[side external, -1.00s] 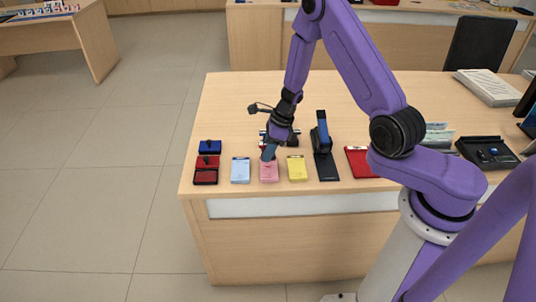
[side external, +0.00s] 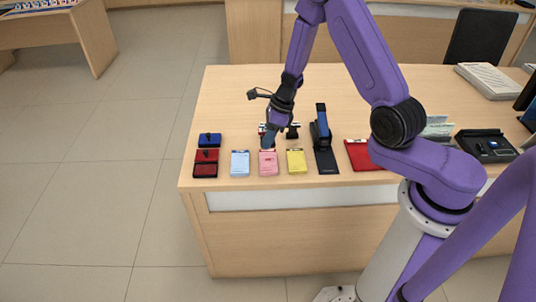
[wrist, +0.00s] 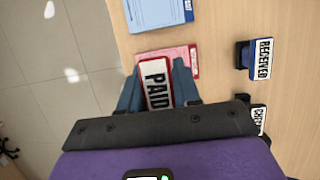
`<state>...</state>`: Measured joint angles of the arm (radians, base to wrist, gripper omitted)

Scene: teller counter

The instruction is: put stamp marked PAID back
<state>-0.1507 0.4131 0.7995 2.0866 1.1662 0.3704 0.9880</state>
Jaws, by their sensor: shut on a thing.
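The stamp marked PAID (wrist: 157,84) has a white label with black letters and a red border. In the wrist view it sits between the two blue fingers of my gripper (wrist: 157,78), which is shut on it. In the side view my gripper (side external: 268,143) is at the back edge of the pink pad (side external: 268,164), and the stamp is mostly hidden there. The pink pad also shows beyond the stamp in the wrist view (wrist: 184,54). A stamp marked RECEIVED (wrist: 262,58) stands to the right, with another partly hidden stamp (wrist: 260,118) below it.
Blue (side external: 240,164) and yellow (side external: 296,162) pads flank the pink one. Blue (side external: 209,139) and red (side external: 205,171) ink pads lie left. A tall black-and-blue stapler-like device (side external: 324,150) and a red clipboard-like item (side external: 360,155) lie right.

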